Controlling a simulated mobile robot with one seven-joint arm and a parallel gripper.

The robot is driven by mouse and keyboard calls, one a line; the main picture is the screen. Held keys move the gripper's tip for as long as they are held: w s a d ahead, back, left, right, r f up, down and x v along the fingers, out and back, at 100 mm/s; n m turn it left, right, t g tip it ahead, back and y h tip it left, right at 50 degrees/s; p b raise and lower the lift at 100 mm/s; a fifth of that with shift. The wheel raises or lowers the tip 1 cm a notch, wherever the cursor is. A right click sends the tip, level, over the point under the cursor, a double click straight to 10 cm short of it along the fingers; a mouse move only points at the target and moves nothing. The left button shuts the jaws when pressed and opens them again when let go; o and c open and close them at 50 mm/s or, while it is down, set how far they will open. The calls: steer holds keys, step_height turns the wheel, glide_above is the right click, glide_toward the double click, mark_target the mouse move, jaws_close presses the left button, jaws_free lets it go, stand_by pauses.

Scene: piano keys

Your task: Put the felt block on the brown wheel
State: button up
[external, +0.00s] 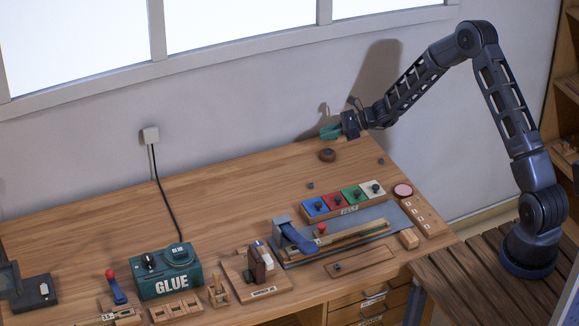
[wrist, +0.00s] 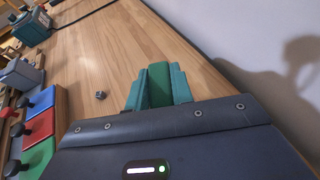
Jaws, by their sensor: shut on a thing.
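My gripper (external: 330,132) is at the back right of the workbench, raised above the bench top, with its teal fingers pointing left. In the wrist view, my gripper (wrist: 159,88) is shut on a green block (wrist: 159,85), which I take as the felt block, pinched between the two teal fingers. In the external view the block is too small to tell from the fingers. The brown wheel (external: 327,155) lies on the bench just below my gripper, apart from it. I cannot make out the wheel in the wrist view.
Small dark pieces (external: 310,185) lie on the bench near the wheel; one shows in the wrist view (wrist: 100,95). A row of coloured blocks with black knobs (external: 345,201) stands in front. A teal glue box (external: 165,272) is at left. The back left bench top is clear; the wall is close behind.

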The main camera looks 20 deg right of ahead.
mark_target(328, 151)
steer(key=shift+f, duration=2.65)
steer(key=shift+f, duration=0.1)
steer(key=o, duration=1)
steer(key=shift+c, duration=0.2)
